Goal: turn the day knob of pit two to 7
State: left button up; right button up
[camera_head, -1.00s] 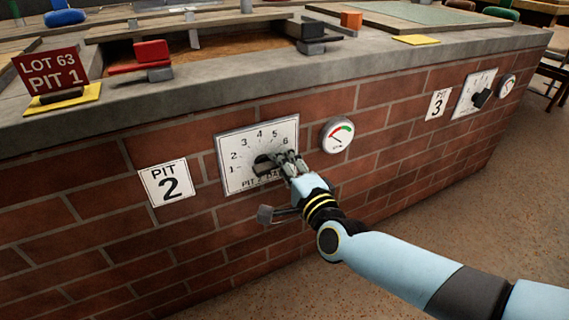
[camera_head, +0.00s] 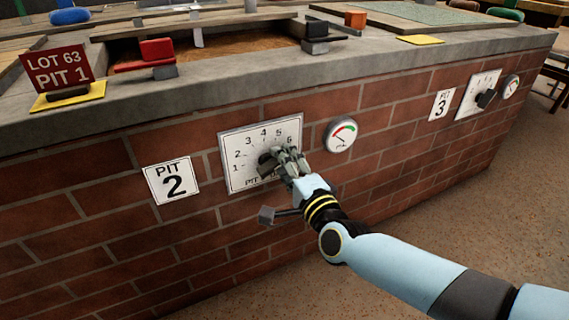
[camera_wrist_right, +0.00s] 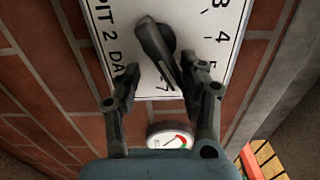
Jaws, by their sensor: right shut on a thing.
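The pit two day dial (camera_head: 232,178) is a white plate on the brick wall, beside the PIT 2 sign (camera_head: 171,182). Its dark day knob (camera_head: 267,160) is mostly hidden by my right gripper (camera_head: 282,162) in the head view. In the right wrist view the dial plate (camera_wrist_right: 222,20) appears turned, and the knob (camera_wrist_right: 155,42) points down the picture, close to the printed 7. My right gripper (camera_wrist_right: 162,76) has a finger on each side of the knob's pointer end and is shut on it. The exact pointer reading is unclear. My left gripper is out of view.
A round gauge (camera_head: 340,134) sits on the wall just right of the dial. Farther right are the PIT 3 sign (camera_head: 441,104) and its dial (camera_head: 470,101). Above, the concrete ledge (camera_head: 200,108) carries the LOT 63 PIT 1 sign (camera_head: 58,70).

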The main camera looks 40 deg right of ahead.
jog(key=v, duration=1.2)
jog(key=shift+a, duration=0.1)
